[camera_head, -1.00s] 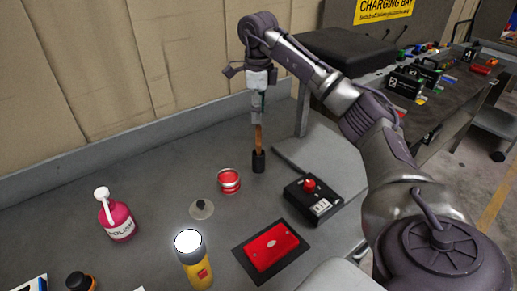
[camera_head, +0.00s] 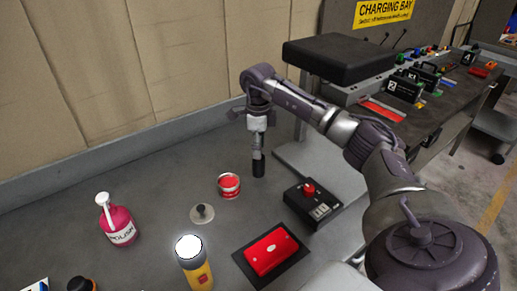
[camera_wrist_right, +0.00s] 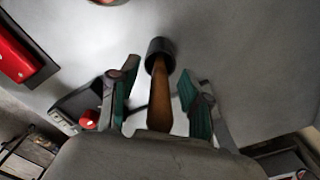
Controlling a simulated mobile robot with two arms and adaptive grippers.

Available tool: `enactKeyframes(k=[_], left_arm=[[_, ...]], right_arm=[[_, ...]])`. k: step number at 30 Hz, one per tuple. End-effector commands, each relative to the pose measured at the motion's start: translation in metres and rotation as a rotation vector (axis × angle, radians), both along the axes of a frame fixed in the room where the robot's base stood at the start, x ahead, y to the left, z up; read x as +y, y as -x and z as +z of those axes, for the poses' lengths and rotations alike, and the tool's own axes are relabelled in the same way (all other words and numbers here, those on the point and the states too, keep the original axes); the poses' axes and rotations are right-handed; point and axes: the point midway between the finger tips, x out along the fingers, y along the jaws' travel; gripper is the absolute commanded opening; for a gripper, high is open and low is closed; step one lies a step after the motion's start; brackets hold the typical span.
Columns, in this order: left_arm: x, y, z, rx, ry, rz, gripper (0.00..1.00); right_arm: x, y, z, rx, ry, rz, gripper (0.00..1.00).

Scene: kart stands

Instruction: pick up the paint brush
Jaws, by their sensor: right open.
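The paint brush shows in the right wrist view as a brown wooden handle (camera_wrist_right: 160,105) that runs into a black cylinder (camera_wrist_right: 160,47). In the head view that black cylinder (camera_head: 259,166) stands upright on the grey bench, and the handle is hidden by my gripper. I cannot tell whether the cylinder is the brush's own end or a holder. My right gripper (camera_head: 258,150) points down just above the cylinder. In the right wrist view its green-padded fingers (camera_wrist_right: 157,82) are open, one on each side of the handle, with gaps. My left gripper is not in view.
Near the brush are a red tin (camera_head: 229,186), a black box with a red knob (camera_head: 311,201) and a small disc with a stem (camera_head: 202,213). A yellow torch (camera_head: 196,268), a red case (camera_head: 271,251) and a pink polish bottle (camera_head: 117,224) stand nearer the front. Behind the bench is a wall.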

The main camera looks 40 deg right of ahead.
Motion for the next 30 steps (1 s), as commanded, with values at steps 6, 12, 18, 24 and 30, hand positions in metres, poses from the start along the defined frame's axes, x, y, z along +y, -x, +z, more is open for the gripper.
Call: enactKeyframes(k=[6, 12, 18, 24, 30], left_arm=[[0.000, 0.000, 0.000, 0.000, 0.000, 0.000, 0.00], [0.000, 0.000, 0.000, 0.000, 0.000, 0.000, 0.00], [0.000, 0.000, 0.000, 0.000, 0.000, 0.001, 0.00], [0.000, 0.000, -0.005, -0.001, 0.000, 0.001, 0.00], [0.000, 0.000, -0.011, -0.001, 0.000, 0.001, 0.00]], right_arm=[[0.000, 0.000, 0.000, 0.000, 0.000, 0.000, 0.21], [0.000, 0.000, 0.000, 0.000, 0.000, 0.001, 0.00], [0.000, 0.000, 0.001, 0.000, 0.000, 0.001, 0.00], [0.000, -0.001, 0.021, -0.005, 0.000, 0.001, 0.00], [0.000, -0.001, 0.063, -0.005, 0.000, 0.001, 0.00]])
